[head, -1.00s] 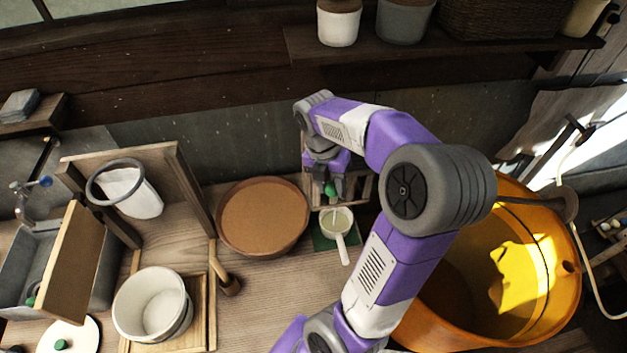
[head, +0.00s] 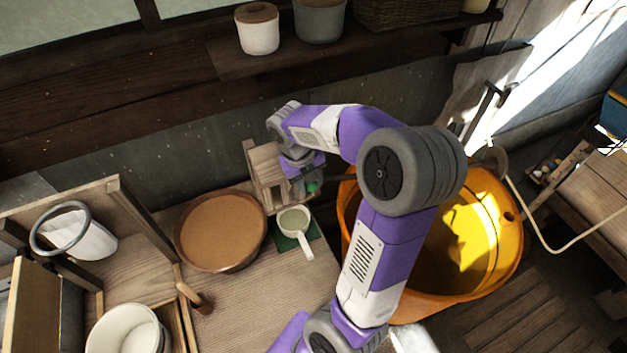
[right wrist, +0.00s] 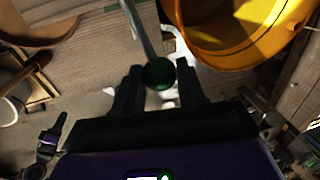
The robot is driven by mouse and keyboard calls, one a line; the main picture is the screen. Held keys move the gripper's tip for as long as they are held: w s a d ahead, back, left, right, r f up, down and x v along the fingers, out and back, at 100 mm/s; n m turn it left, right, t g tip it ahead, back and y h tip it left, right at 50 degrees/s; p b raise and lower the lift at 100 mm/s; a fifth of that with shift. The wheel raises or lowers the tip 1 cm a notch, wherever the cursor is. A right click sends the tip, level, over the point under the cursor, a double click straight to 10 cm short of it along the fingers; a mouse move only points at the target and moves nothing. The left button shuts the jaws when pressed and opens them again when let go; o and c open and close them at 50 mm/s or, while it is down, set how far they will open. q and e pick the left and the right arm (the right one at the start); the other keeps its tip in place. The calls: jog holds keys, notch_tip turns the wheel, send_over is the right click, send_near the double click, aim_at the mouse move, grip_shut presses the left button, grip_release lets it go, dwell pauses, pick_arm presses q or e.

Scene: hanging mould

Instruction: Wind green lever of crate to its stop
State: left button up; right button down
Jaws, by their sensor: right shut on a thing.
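The wooden crate (head: 263,163) stands against the back wall, behind the white handled cup. My right gripper (head: 303,184) is at the crate's right side, pointing down, with the arm reaching over from the right. The lever's green knob (head: 312,187) shows at the fingers. In the right wrist view the green knob (right wrist: 158,74) sits between the two dark fingers of my right gripper (right wrist: 160,84), which is shut on it. A thin grey rod (right wrist: 136,26) runs up from the knob. My left gripper is out of view.
A white handled cup (head: 294,220) stands on a green mat (head: 315,232) in front of the crate. A round brown tray (head: 221,231) is to its left. A large orange tub (head: 388,290) stands at right, beyond the table. A shelf with pots is above.

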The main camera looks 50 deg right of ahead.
jog(key=shift+d+r, duration=0.1)
jog(key=c, duration=0.7)
grip_release()
jog(key=shift+d, duration=0.1)
jog(key=r, duration=0.2)
jog(key=a+r, duration=0.1)
jog(key=r, duration=0.4)
jog(key=shift+w+a+r, duration=0.2)
jog(key=shift+w, duration=0.2)
jog(key=shift+f, duration=0.15)
